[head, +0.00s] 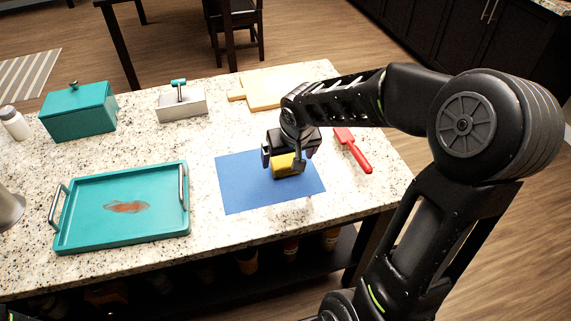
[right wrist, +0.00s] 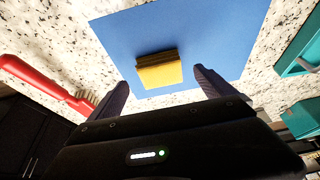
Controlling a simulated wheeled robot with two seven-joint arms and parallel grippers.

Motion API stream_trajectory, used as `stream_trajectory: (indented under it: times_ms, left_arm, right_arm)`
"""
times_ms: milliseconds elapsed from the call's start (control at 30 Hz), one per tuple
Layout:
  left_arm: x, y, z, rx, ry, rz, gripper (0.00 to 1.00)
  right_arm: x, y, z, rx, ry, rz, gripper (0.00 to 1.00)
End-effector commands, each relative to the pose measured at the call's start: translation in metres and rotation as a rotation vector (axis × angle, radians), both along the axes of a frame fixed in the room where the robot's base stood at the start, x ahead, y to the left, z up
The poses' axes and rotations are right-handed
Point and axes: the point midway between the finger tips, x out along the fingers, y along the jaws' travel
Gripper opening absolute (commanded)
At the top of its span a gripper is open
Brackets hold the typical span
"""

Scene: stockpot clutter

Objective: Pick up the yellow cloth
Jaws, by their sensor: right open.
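The yellow cloth (head: 287,164) lies as a small folded block on a blue mat (head: 240,190) on the counter. My right gripper (head: 284,163) is over it in the head view and hides part of it. In the right wrist view the cloth (right wrist: 158,70) shows whole on the blue mat (right wrist: 215,40), ahead of and between the two fingers of my right gripper (right wrist: 160,85). The fingers are spread apart with nothing between their tips that I can see them touch. My left gripper is not in view.
A red brush (head: 352,150) lies right of the mat; a wooden board (head: 268,88) is behind it. A teal tray (head: 75,235) with a fish-shaped mark is on the left. A teal box (head: 78,112), a grey block with a teal handle (head: 181,104) and a white bottle (head: 14,123) stand farther back.

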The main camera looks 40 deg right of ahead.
Motion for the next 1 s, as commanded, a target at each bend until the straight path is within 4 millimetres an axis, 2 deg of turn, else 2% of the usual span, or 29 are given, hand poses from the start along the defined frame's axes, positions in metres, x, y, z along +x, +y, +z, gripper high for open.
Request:
stream_trajectory:
  times_ms: [200, 300, 933, 1000]
  left_arm:
    - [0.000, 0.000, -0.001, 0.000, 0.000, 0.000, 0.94]
    - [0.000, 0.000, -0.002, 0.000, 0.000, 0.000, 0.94]
    - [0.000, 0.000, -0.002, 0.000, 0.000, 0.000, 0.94]
    - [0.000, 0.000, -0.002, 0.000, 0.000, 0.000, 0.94]
  right_arm:
    - [0.011, -0.004, -0.032, 0.002, 0.005, 0.000, 0.94]
    - [0.015, -0.005, -0.040, 0.001, 0.002, 0.001, 0.94]
    - [0.016, -0.006, -0.041, 0.001, 0.000, 0.000, 0.94]
    - [0.016, -0.006, -0.041, 0.001, 0.000, 0.000, 0.89]
